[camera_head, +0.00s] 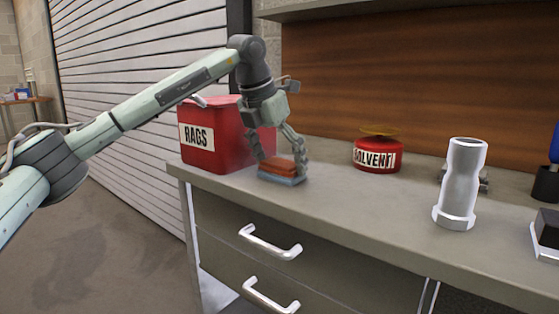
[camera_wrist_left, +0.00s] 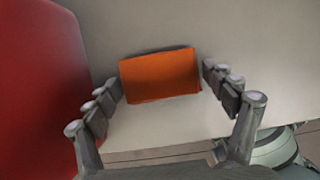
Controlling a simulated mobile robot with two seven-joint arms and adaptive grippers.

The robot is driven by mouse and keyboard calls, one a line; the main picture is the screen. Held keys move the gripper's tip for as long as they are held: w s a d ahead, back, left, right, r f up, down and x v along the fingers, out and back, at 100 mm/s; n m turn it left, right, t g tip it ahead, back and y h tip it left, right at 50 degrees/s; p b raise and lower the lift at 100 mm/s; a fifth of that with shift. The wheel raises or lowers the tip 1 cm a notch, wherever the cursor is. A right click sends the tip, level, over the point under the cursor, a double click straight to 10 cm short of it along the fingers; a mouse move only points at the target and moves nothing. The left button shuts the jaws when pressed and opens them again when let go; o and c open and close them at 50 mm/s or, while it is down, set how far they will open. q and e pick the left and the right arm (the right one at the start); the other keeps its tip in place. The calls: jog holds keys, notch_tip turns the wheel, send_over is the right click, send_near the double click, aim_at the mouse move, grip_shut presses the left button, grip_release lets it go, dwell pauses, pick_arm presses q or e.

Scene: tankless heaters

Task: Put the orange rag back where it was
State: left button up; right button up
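The orange rag (camera_head: 279,166) is a folded block on top of a blue folded rag (camera_head: 283,180), which rests on the grey counter near its front edge. My left gripper (camera_head: 281,162) points down over the orange rag, one finger on each side. In the left wrist view the orange rag (camera_wrist_left: 160,75) fills the space between the widely spaced fingertips of my left gripper (camera_wrist_left: 162,80). The fingers are at or very near its short edges; firm contact cannot be made out. The blue rag is hidden there. My right gripper is not in view.
The red RAGS bin (camera_head: 212,137) stands just left of and behind the rags. A red SOLVENT can (camera_head: 378,155) and a grey pipe-like part (camera_head: 460,185) stand to the right. Drawers with white handles (camera_head: 270,243) are below the counter. The counter between rags and can is clear.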

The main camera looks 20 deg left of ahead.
pick_arm(q)
jog(key=shift+o, duration=1.2)
jog(key=shift+r, duration=0.15)
jog(key=p+v, duration=0.1)
jog(key=v, duration=1.1)
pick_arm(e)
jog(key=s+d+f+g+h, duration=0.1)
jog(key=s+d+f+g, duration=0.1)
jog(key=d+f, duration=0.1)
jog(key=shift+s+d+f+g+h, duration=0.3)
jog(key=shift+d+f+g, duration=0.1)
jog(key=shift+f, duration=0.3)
